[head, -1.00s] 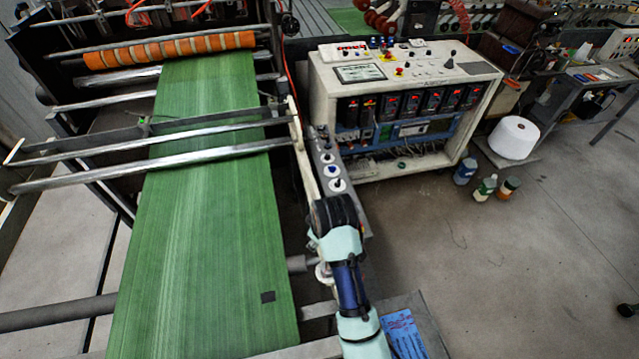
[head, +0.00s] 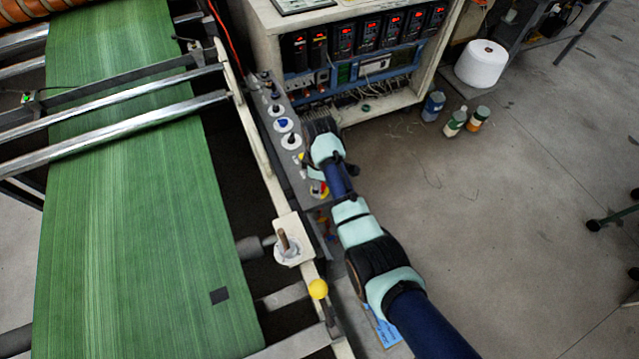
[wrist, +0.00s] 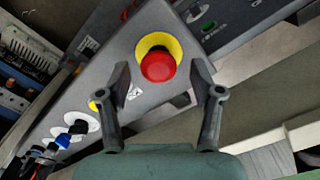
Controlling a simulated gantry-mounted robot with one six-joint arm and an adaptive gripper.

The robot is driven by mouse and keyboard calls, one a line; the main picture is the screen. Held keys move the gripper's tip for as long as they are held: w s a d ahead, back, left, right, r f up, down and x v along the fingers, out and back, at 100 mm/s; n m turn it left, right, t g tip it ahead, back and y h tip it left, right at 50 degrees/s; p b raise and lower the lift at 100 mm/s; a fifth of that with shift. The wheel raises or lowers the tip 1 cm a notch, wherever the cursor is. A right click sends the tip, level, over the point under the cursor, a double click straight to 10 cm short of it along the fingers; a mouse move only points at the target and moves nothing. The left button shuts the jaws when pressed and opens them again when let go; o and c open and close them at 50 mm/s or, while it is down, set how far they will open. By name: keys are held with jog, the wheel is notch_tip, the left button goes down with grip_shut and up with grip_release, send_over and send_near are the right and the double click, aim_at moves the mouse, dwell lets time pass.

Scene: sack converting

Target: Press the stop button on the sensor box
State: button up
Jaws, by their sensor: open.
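The red stop button (wrist: 160,67) sits in a yellow ring on the grey sensor box (wrist: 118,60), in the upper middle of the wrist view. It also shows as a small red and yellow spot beside my arm in the head view (head: 319,189). My gripper (wrist: 160,76) is open and empty. Its two dark fingers show on either side of the red button in the wrist view, with the button between them in the picture. I cannot tell the gap in depth. In the head view the fingers are mostly hidden by my wrist.
White discs with blue and black knobs (wrist: 78,127) and a small yellow button (wrist: 94,105) lie along the same box. A control cabinet (head: 270,30) stands behind.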

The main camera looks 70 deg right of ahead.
jog(key=shift+f, duration=0.15)
grip_shut()
dwell(0.4)
jog(key=shift+f+p, duration=0.35)
jog(key=shift+f, duration=0.2)
grip_release()
jog(key=shift+w, duration=0.1)
notch_tip(320, 180, up, 8)
jog(key=shift+f, duration=0.2)
